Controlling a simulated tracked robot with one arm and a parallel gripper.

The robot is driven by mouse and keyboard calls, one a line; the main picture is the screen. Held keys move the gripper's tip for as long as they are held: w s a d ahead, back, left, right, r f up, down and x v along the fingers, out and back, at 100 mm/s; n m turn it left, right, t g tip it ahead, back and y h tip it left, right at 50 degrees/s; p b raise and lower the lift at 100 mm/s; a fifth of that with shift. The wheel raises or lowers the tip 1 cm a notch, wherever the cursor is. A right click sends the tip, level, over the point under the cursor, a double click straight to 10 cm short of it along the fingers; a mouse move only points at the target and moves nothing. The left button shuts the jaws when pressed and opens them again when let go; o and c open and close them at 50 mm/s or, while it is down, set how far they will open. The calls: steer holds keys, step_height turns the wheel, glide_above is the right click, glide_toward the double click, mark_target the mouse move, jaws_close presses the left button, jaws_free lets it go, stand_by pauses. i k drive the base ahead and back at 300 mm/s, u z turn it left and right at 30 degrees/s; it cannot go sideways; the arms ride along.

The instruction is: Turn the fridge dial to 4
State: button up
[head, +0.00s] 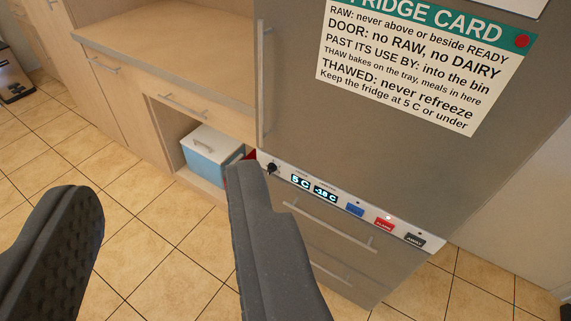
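The fridge dial (271,168) is a small black knob at the left end of the pale control strip (338,202) on the grey fridge (400,165). Its number marks are too small to read. Beside it, displays (313,187) read 5 C and -18 C. My gripper (165,205) is open and empty, with its two dark fingers wide apart in the foreground. The right finger's tip appears just left of and below the dial in the picture; I cannot tell the depth gap. The finger hides part of the fridge's lower left side.
Blue, red and dark buttons (384,224) sit to the right on the strip. A fridge card (420,65) is on the door, with a vertical handle (263,85) at left. Drawer handles (330,227) stick out below. A blue-and-white cooler box (209,153) stands in a cabinet recess. Tiled floor is clear at left.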

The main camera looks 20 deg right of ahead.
mark_target(271, 167)
steer(key=z, duration=0.1)
steer(key=i, duration=0.9)
steer(key=u, duration=0.3)
